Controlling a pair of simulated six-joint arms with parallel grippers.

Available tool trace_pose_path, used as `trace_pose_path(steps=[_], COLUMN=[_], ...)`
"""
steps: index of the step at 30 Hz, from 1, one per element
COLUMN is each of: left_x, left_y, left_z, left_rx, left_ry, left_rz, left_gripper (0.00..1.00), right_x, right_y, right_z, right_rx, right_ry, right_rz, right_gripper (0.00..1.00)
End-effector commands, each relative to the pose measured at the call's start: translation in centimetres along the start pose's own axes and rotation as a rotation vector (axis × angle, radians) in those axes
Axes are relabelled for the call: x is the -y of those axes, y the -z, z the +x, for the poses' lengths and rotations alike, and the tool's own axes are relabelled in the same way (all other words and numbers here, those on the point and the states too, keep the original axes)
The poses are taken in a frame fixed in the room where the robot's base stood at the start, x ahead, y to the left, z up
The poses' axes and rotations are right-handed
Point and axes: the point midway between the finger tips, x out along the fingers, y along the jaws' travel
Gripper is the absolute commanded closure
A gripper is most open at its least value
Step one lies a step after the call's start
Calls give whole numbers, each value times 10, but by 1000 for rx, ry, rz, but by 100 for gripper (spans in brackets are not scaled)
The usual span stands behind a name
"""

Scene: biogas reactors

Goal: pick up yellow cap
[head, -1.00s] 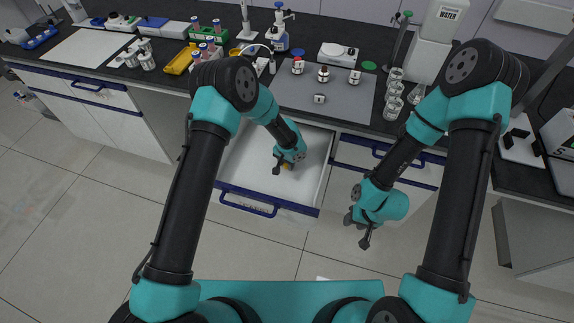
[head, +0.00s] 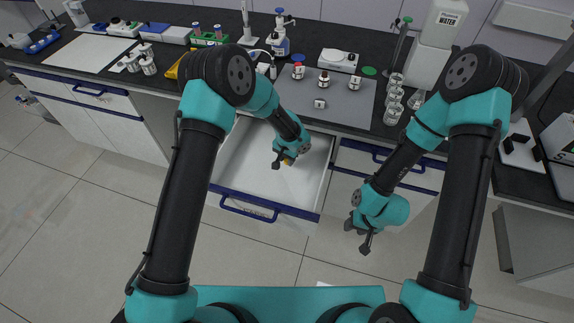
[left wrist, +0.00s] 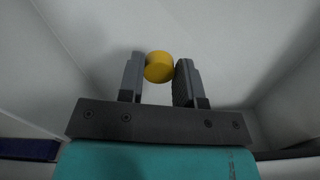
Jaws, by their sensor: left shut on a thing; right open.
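The yellow cap (left wrist: 158,67) sits between the two finger pads of my left gripper (left wrist: 159,80) in the left wrist view. The left gripper is shut on it. In the head view my left gripper (head: 281,162) is inside the open white drawer (head: 250,175), and a small bit of the yellow cap (head: 288,161) shows beside it. I cannot tell whether the cap touches the drawer floor. My right gripper (head: 362,236) is open and empty, in front of the cabinet, to the right of the drawer.
The drawer's blue front rail and handle (head: 248,210) face me. The floor in front is clear.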

Motion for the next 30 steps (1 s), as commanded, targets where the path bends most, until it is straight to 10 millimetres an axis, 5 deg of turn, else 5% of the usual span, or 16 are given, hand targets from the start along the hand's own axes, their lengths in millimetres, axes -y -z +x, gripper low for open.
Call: trace_pose_path(steps=[7,30], left_x=[0,-4], left_y=[0,7], left_z=[-34,-50], left_rx=[0,-2], left_ry=[0,1], left_rz=[0,13], left_gripper=[89,89], right_x=[0,0], right_y=[0,0], right_z=[0,0], right_rx=[0,0], right_ry=[0,0], right_rz=[0,0], right_gripper=[57,57])
